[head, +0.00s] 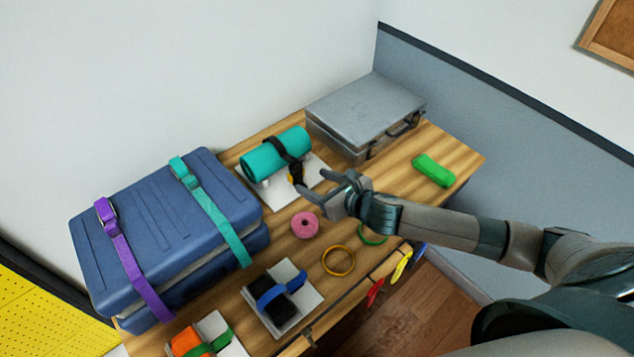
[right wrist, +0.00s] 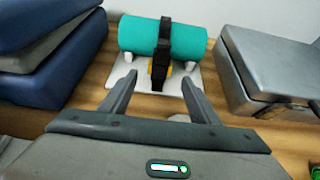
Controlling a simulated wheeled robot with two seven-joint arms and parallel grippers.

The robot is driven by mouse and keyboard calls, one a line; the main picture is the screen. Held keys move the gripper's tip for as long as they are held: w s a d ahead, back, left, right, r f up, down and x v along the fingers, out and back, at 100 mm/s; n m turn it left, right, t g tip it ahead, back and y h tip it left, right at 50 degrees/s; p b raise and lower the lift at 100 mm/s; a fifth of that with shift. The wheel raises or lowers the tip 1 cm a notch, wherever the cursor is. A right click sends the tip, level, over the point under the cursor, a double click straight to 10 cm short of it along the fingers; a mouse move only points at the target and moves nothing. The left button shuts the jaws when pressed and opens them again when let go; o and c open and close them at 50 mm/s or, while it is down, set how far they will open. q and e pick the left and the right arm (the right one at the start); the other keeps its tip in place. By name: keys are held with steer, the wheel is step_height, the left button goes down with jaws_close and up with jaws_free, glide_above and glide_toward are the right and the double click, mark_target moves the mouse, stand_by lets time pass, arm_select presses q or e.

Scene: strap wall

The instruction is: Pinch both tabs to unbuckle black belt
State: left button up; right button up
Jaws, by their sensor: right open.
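A teal roll (head: 262,160) lies on a white plate (head: 262,192) on the wooden table, with a black belt (head: 284,147) strapped around its middle. A black buckle with yellow-orange parts (head: 296,172) hangs at the roll's front; its tabs are too small to make out. In the right wrist view the black belt (right wrist: 161,45) runs down over the teal roll (right wrist: 135,36). My right gripper (head: 318,188) is open and empty, just in front of the buckle. In the right wrist view its fingers (right wrist: 160,88) stand to either side of the buckle, apart from it. My left gripper is not in view.
A blue suitcase (head: 150,225) with purple and teal straps stands left. A grey metal case (head: 362,108) stands behind right. A green block (head: 433,170), pink tape roll (head: 305,225) and yellow ring (head: 338,261) lie nearby. A black item with a blue strap (head: 281,291) sits in front.

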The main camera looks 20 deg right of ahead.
mark_target(298, 174)
steer(key=shift+b+x, duration=2.45)
steer(key=shift+x, duration=0.8)
steer(key=shift+w+a+f, duration=0.2)
steer(key=shift+w+a, duration=0.05)
steer(key=shift+w, duration=0.35)
steer(key=shift+x, duration=1.15)
